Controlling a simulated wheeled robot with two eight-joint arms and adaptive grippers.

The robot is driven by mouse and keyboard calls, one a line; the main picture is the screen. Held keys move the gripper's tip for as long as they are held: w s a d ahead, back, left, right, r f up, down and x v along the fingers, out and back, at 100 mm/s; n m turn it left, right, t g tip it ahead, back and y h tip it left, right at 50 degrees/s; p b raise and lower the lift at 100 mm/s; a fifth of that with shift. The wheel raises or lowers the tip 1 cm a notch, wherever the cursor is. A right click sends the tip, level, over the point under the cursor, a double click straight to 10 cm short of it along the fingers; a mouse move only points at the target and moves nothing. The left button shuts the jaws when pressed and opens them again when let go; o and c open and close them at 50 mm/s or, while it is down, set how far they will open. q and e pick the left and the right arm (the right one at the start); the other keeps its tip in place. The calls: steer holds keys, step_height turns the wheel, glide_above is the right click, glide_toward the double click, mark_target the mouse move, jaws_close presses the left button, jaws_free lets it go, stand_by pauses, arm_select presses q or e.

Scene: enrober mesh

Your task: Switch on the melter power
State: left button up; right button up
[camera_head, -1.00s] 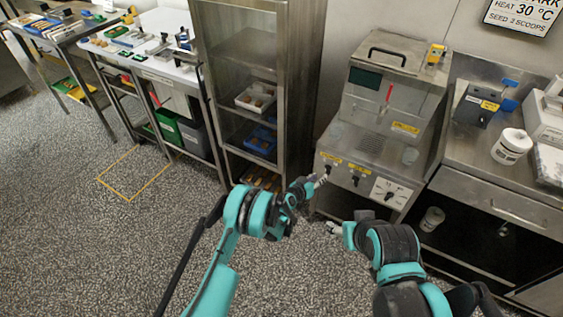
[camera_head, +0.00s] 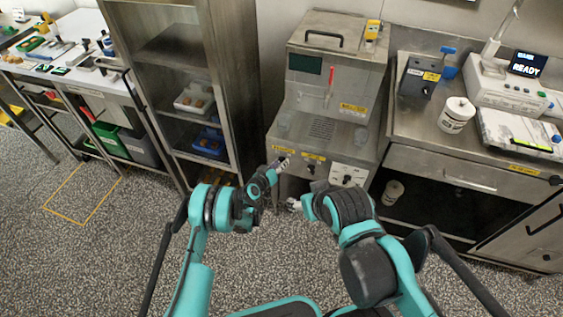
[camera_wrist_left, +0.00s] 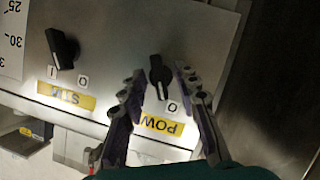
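The melter (camera_head: 345,112) is a steel cabinet with a row of black knobs on its lower front panel. In the left wrist view, which is upside down, the black power knob (camera_wrist_left: 159,72) sits above a partly covered yellow power label (camera_wrist_left: 168,126). An O mark shows beside it. My left gripper (camera_wrist_left: 165,92) is open, with one finger on each side of the knob; contact is unclear. In the head view my left gripper (camera_head: 281,164) is at the panel's left end. My right gripper (camera_head: 296,204) is below the panel; its finger state is unclear.
A second black knob (camera_wrist_left: 62,48) with a yellow stir label is beside the power knob. A steel rack (camera_head: 185,85) stands left of the melter. A counter (camera_head: 430,135) with a white tub (camera_head: 456,114) is to the right.

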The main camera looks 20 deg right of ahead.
arm_select(q)
jaws_close()
steer(key=m+t+y, duration=0.1)
steer(key=m, duration=0.1)
steer(key=m+t+y, duration=0.1)
steer(key=m, duration=0.2)
steer(key=m+t+y, duration=0.1)
steer(key=m+y, duration=0.1)
steer(key=shift+s+d+m, duration=0.25)
steer(key=shift+d+m, duration=0.05)
stand_by(0.5)
stand_by(0.4)
steer(key=shift+c, duration=0.4)
jaws_free()
steer(key=shift+r, duration=0.1)
steer(key=shift+o, duration=0.4)
steer(key=shift+w, duration=0.1)
